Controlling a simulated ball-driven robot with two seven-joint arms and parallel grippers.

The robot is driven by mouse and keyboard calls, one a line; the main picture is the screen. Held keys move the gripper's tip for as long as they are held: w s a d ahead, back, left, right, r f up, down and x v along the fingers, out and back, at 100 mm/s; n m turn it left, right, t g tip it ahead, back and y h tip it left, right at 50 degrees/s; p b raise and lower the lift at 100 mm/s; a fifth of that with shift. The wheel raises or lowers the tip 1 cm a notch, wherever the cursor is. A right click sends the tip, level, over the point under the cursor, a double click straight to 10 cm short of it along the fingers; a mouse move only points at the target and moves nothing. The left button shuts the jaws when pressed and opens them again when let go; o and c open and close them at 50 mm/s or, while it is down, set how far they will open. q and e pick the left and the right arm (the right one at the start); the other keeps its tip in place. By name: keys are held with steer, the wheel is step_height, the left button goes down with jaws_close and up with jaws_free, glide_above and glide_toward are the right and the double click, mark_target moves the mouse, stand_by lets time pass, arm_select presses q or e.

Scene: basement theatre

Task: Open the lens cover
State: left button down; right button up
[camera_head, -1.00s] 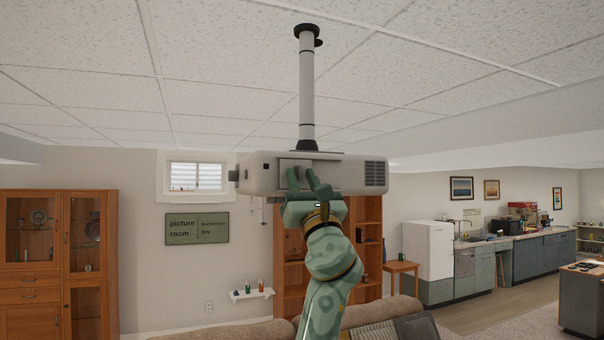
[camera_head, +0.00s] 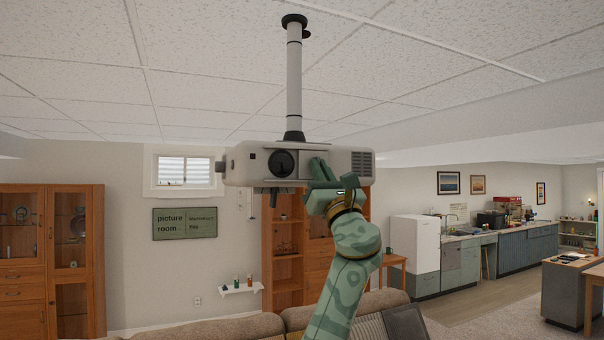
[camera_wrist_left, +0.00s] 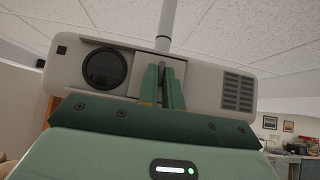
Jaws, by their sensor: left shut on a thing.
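The grey projector (camera_head: 240,166) hangs from a ceiling pole, its front facing me. Its round dark lens (camera_head: 282,163) is exposed, and it also shows in the left wrist view (camera_wrist_left: 105,68). The lens cover (camera_wrist_left: 139,72) is a pale sliding panel at the right of the lens, clear of it. My left gripper (camera_head: 319,170) is in front of the projector, right of the lens. Its green fingers (camera_wrist_left: 164,85) are shut on the cover's small grip, which they mostly hide. My right gripper is not in view.
The pole (camera_head: 294,85) rises from the projector to the ceiling. A sofa (camera_head: 230,328) stands low in front. Wooden cabinets (camera_head: 50,260) line the left wall, and a kitchen counter (camera_head: 500,250) is far right. Air around the projector's sides is free.

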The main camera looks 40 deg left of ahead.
arm_select(q)
steer(key=c, duration=1.6)
jaws_free()
steer(key=shift+w+d, duration=0.1)
steer(key=shift+d, duration=0.05)
steer(key=shift+o, duration=0.2)
steer(key=shift+w, duration=0.2)
steer(key=b+v, duration=0.6)
steer(key=v, duration=1)
steer(key=shift+f+b, duration=0.2)
steer(key=shift+b, duration=0.2)
